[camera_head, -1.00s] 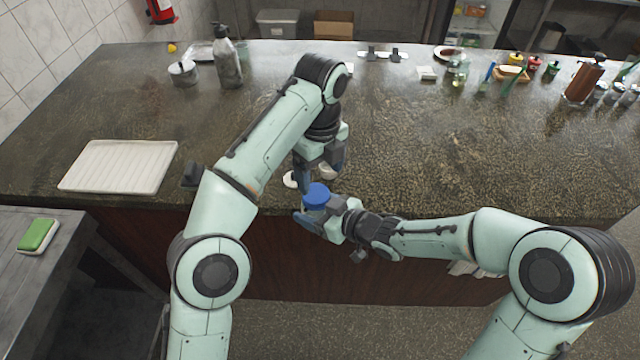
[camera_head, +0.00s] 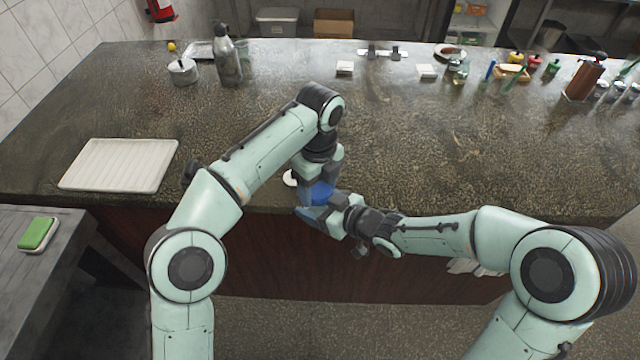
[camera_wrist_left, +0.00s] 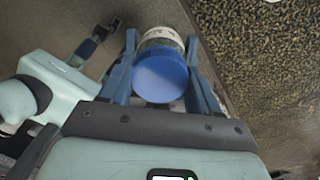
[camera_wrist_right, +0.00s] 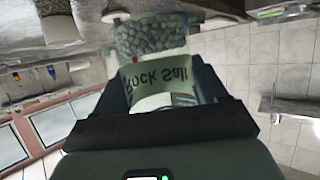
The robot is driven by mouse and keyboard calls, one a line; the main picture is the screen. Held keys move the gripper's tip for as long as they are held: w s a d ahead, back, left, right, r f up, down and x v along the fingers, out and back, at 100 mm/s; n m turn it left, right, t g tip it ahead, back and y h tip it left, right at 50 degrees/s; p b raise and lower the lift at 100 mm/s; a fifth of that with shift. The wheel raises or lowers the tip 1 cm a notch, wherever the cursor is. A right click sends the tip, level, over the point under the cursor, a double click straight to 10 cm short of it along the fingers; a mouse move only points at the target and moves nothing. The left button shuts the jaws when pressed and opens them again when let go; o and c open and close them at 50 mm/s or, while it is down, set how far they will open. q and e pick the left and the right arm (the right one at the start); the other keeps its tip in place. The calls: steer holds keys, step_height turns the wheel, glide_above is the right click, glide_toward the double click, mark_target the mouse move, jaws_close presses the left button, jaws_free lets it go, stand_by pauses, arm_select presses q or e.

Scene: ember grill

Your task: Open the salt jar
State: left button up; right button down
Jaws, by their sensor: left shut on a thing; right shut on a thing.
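The salt jar has a blue lid (camera_head: 322,193), held upright just in front of the counter's near edge. My left gripper (camera_head: 318,186) reaches down from above and is shut on the lid; the left wrist view shows the blue lid (camera_wrist_left: 160,78) between its fingers. My right gripper (camera_head: 314,212) comes in from the right and is shut on the jar body. The right wrist view shows the jar body (camera_wrist_right: 160,85) with an upside-down "Rock Salt" label and pale chunks behind clear wall. In the head view the grippers hide most of the body.
The stone counter (camera_head: 420,150) is clear around the arms. A white round item (camera_head: 290,178) lies beside my left gripper. A white ribbed tray (camera_head: 120,165) lies at left. A pot (camera_head: 183,72) and a bottle (camera_head: 227,60) stand at the back left.

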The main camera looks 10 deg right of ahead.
arm_select(q)
steer(key=shift+d+r, duration=0.2)
steer(key=shift+d, duration=0.15)
steer(key=shift+r+n, duration=0.1)
steer(key=shift+n, duration=0.7)
steer(key=n, duration=0.6)
steer(key=shift+r, duration=0.2)
steer(key=o, duration=1.2)
steer(key=shift+w, duration=0.1)
steer(key=shift+c, duration=0.2)
